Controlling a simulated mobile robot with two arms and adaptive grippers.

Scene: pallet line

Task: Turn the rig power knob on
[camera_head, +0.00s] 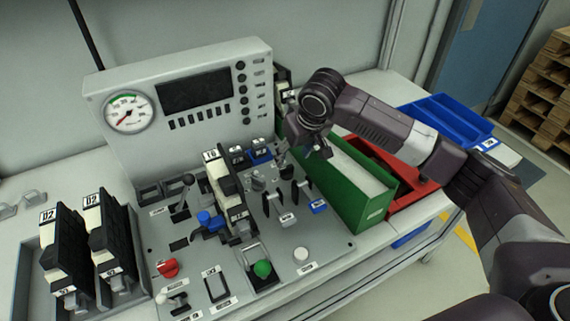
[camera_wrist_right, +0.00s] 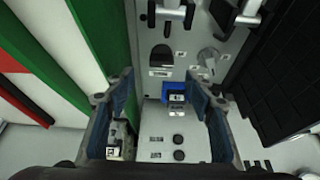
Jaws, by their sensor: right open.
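The rig panel (camera_head: 190,262) lies on the bench with several knobs, switches and levers; its small labels are not readable, so I cannot tell which control is the power knob. A grey knob (camera_head: 258,182) sits right of the tall black-and-white module, and a grey knob also shows in the wrist view (camera_wrist_right: 208,57). A red knob (camera_head: 168,268) is at the panel's front left. My right gripper (camera_head: 284,156) is over the panel's back right, beside the green bin. In the wrist view its fingers (camera_wrist_right: 162,88) are apart and empty, with a blue block (camera_wrist_right: 174,94) showing beyond them. My left gripper is out of view.
The green bin (camera_head: 372,212) and a red bin (camera_head: 408,202) stand right of the panel, a blue tray (camera_head: 446,119) behind. The gauge console (camera_head: 180,66) rises at the back. The tall module (camera_head: 226,185) stands mid-panel. Two D2 modules (camera_head: 108,240) stand at left.

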